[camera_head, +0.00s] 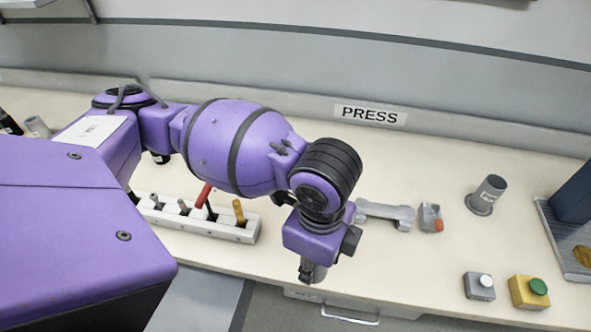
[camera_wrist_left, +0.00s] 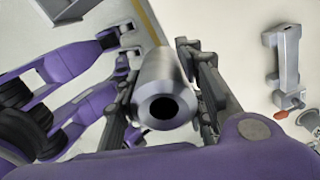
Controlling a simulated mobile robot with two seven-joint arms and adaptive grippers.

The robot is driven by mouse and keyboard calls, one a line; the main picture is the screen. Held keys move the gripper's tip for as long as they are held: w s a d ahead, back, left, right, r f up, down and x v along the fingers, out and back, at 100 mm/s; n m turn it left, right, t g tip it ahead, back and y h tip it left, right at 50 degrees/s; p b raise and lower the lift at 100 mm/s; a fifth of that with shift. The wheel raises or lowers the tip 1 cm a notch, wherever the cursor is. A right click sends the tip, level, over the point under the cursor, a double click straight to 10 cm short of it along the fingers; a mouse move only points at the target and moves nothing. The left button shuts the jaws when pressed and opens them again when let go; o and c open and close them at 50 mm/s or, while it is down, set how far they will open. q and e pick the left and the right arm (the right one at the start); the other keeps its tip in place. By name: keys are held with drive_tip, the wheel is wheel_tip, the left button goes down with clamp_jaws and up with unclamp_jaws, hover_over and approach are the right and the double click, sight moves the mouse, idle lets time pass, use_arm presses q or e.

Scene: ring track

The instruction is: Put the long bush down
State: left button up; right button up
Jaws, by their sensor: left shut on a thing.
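The long bush (camera_wrist_left: 160,72) is a smooth grey metal cylinder with a dark round hole in its near end. In the left wrist view it lies between the two dark fingers of my left gripper (camera_wrist_left: 162,88), which is shut on it. In the head view my left gripper (camera_head: 312,268) points down near the bench's front edge, right of the white rack, partly hidden by its own wrist. Only a little grey metal shows there, and I cannot tell how high the bush is above the bench.
The white rack (camera_head: 215,234) holds several handled tools. A grey bracket (camera_head: 384,213), a small block with a red knob (camera_head: 430,217) and a grey upright cylinder (camera_head: 488,193) stand rightward. Button boxes (camera_head: 529,293) are at front right. The bench's back middle is clear.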

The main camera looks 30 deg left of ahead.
use_arm(q)
drive_tip(key=shift+s+d+m, duration=0.3)
drive_tip(key=shift+s+m, duration=0.05)
drive_tip(key=shift+m, duration=0.25)
drive_tip(key=shift+w+f+m, duration=0.2)
drive_tip(key=shift+m, duration=0.1)
drive_tip(key=w+f, duration=0.3)
drive_tip(key=w, duration=0.1)
drive_tip(key=w+a+f+b, duration=0.1)
drive_tip(key=w+f, duration=0.2)
drive_tip(key=w, duration=0.1)
drive_tip(key=w+a+f, duration=0.1)
drive_tip(key=w+f, duration=0.2)
drive_tip(key=w, duration=0.1)
drive_tip(key=shift+w+a+b, duration=0.2)
drive_tip(key=shift+w+b, duration=0.1)
drive_tip(key=shift+w, duration=0.1)
drive_tip(key=shift+w+f, duration=0.2)
drive_tip(key=shift+f, duration=0.1)
drive_tip(key=shift+w+f, duration=0.1)
drive_tip(key=shift+f, duration=1.45)
drive_tip(key=shift+f, duration=0.15)
drive_tip(key=o, duration=1.3)
